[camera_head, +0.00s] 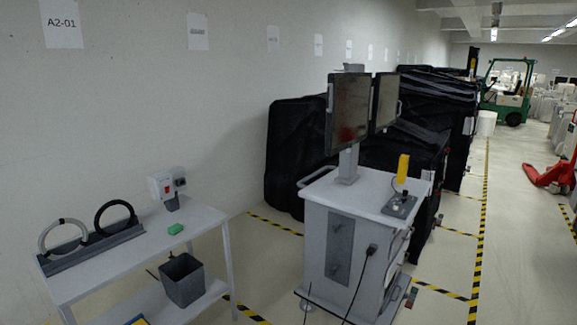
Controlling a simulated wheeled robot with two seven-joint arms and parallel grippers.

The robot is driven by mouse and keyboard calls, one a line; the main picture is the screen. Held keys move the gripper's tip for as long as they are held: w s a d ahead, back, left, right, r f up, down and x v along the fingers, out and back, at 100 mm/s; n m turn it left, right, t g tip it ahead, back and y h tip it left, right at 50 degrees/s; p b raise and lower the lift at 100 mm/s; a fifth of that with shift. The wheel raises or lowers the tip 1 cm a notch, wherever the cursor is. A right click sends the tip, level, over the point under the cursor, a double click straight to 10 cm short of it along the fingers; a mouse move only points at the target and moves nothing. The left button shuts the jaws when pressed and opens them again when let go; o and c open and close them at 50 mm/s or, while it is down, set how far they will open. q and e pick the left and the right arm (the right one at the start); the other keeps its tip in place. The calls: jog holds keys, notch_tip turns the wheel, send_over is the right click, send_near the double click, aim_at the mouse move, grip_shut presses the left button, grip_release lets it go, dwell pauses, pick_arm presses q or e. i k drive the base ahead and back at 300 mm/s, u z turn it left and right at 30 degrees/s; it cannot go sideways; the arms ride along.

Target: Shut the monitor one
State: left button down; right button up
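A grey-white cart (330,245) stands right of centre, with a post on its top carrying two dark monitor screens. The left monitor (349,112) is the larger in view and faces forward. The right monitor (386,101) is angled and partly hidden behind the left one. The two stand at an angle to each other, their inner edges close together. Neither of my grippers shows in the head view.
Black-covered carts (290,150) stand behind. Striped tape marks the floor. A green forklift (508,95) is far right.

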aim_at(348, 95)
jog(key=i, duration=2.3)
jog(key=z, duration=1.85)
